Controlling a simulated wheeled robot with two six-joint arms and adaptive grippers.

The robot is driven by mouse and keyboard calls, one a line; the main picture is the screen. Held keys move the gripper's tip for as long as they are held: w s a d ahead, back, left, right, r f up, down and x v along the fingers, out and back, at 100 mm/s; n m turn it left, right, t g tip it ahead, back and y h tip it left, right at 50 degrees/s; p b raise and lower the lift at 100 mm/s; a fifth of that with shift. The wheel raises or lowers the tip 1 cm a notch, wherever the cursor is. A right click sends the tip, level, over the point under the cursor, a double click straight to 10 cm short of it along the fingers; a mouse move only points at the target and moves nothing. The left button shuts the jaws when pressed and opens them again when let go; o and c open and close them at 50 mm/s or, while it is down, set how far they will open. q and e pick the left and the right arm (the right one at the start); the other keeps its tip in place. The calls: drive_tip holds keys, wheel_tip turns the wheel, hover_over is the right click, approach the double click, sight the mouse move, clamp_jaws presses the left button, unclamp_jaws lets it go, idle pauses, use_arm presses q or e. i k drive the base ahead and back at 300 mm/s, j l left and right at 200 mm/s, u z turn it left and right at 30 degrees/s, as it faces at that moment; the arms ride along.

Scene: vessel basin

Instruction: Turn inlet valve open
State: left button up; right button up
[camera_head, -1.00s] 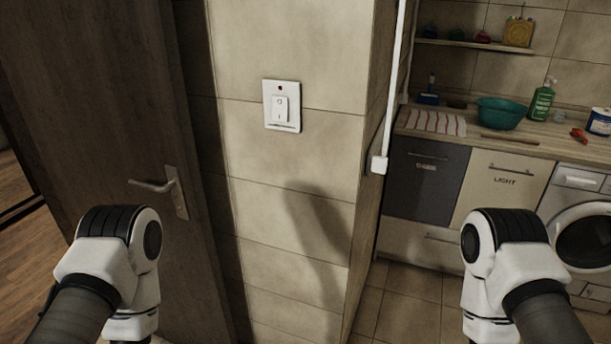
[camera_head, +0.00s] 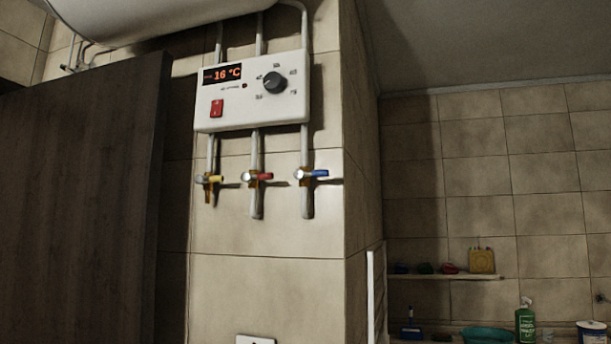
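Three small valves sit on vertical pipes on the tiled wall: one with a yellow handle (camera_head: 211,179), one with a red handle (camera_head: 258,177) and one with a blue handle (camera_head: 312,174). All three handles point sideways to the right, across their pipes. I cannot tell from any label which one is the inlet valve. Above them is a white control box (camera_head: 252,92) with a display reading 16 °C, a red switch (camera_head: 217,108) and a dark round knob (camera_head: 275,83). Neither of my grippers is in view.
A white boiler tank (camera_head: 150,18) hangs above the box. A dark door (camera_head: 80,200) fills the left side. A shelf (camera_head: 445,278) with small items, a green bottle (camera_head: 525,322) and a teal basin (camera_head: 487,335) are at lower right.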

sight(299, 174)
drive_tip(key=j+z, duration=0.4)
drive_tip(key=j, duration=0.2)
drive_tip(key=j+z, duration=0.4)
drive_tip(key=j, duration=0.2)
drive_tip(key=k+j+z, duration=0.4)
drive_tip(key=i+l, duration=0.45)
drive_tip(key=i, duration=0.1)
